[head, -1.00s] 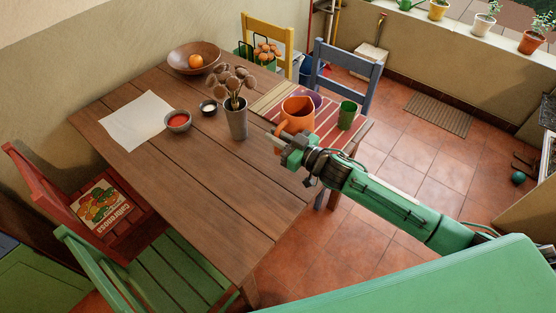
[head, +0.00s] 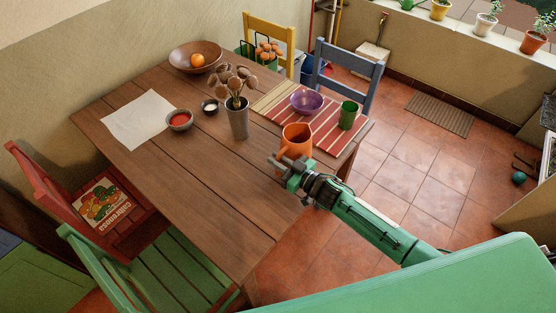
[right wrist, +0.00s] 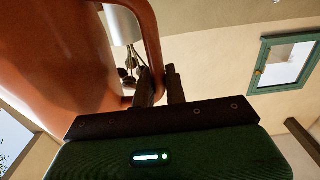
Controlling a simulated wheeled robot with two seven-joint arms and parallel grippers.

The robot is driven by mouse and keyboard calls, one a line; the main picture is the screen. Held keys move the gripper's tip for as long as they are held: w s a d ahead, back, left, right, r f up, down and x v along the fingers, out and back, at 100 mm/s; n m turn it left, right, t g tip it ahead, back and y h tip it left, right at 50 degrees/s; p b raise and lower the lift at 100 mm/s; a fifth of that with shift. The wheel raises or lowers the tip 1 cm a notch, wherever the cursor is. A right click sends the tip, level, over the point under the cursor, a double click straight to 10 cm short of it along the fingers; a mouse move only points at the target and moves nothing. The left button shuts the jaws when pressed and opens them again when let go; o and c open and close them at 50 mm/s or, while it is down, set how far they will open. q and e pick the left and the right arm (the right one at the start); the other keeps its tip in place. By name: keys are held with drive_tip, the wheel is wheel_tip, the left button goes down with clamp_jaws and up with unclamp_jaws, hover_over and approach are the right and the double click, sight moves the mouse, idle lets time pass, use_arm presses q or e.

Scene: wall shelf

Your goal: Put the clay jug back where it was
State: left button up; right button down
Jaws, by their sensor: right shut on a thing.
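The orange clay jug (head: 298,135) is upright at the right edge of the wooden table, just in front of the striped mat. It fills the left of the right wrist view (right wrist: 70,50). My right gripper (head: 282,164) is shut on the jug's handle (right wrist: 154,45), with its fingers (right wrist: 160,86) around the handle's lower part. I cannot tell whether the jug's base touches the table. My left gripper is not in view.
A striped mat (head: 334,135) holds a purple bowl (head: 307,101) and a green cup (head: 348,115) behind the jug. A grey vase (head: 238,122) with dried stems stands to the left. The front of the wooden table (head: 210,190) is clear.

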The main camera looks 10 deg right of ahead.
drive_tip(key=shift+r, duration=0.15)
drive_tip(key=c, duration=1.4)
unclamp_jaws()
drive_tip(key=shift+f, duration=0.25)
drive_tip(key=shift+c, duration=0.2)
drive_tip(key=shift+s+r, duration=0.1)
drive_tip(key=shift+r, duration=0.1)
drive_tip(key=b+v, duration=0.2)
drive_tip(key=v, duration=1)
drive_tip(key=shift+b, duration=0.3)
